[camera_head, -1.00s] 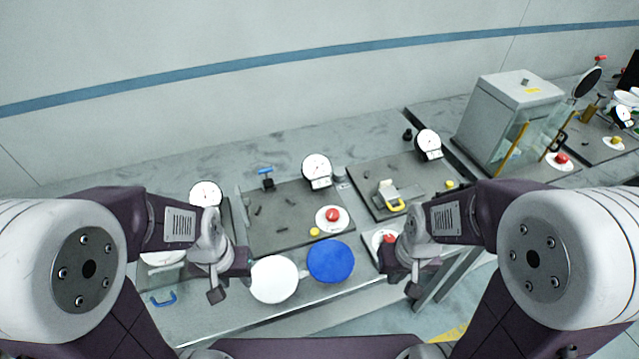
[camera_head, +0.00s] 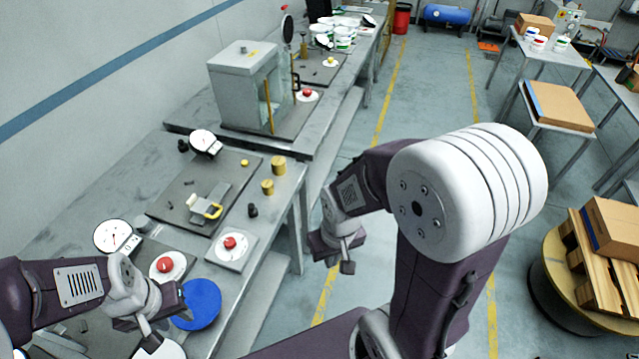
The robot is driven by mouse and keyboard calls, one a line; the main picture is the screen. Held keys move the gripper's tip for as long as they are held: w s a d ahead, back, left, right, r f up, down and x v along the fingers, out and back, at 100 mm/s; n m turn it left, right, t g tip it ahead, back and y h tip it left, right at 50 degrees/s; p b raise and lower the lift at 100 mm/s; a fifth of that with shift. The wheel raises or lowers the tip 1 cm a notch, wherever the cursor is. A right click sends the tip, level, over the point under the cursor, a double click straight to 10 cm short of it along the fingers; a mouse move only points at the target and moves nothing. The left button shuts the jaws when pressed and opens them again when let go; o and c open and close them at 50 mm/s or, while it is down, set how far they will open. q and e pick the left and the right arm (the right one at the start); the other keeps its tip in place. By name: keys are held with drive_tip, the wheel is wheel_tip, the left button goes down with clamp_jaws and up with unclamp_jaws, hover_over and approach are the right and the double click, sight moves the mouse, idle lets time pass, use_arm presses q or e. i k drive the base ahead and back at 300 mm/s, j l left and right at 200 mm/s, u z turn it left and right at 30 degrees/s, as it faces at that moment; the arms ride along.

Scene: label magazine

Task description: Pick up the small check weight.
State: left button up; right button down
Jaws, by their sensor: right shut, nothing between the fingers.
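Two brass-coloured cylindrical weights stand upright near the right edge of the bench: one weight (camera_head: 278,165) further back, and a slightly smaller-looking weight (camera_head: 267,187) just in front of it. A small black knobbed piece (camera_head: 252,210) stands nearer still. I cannot tell for certain which is the small check weight. My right gripper (camera_head: 346,266) is shut and empty, hanging over the floor beyond the bench's right edge, apart from the weights. My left gripper (camera_head: 150,343) is at the lower left by the blue disc (camera_head: 197,304); its fingers are too unclear to tell open from shut.
A dark plate (camera_head: 180,207) with a yellow-handled clamp lies left of the weights. A red button (camera_head: 230,243) sits in front. A glass-sided cabinet (camera_head: 240,85) and dial gauges stand behind. The floor aisle on the right is clear up to tables and a pallet.

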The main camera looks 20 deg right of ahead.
sight(269, 190)
drive_tip(key=z, duration=0.35)
drive_tip(key=i+l+u, duration=0.3)
drive_tip(key=u, duration=0.2)
drive_tip(key=i+l+u, duration=0.15)
drive_tip(key=l+u, duration=0.85)
drive_tip(key=l, duration=0.15)
drive_tip(key=l+u, duration=0.5)
drive_tip(key=l, duration=0.15)
drive_tip(key=k+l+u, duration=0.1)
drive_tip(key=l+u, duration=0.4)
drive_tip(key=l, duration=0.1)
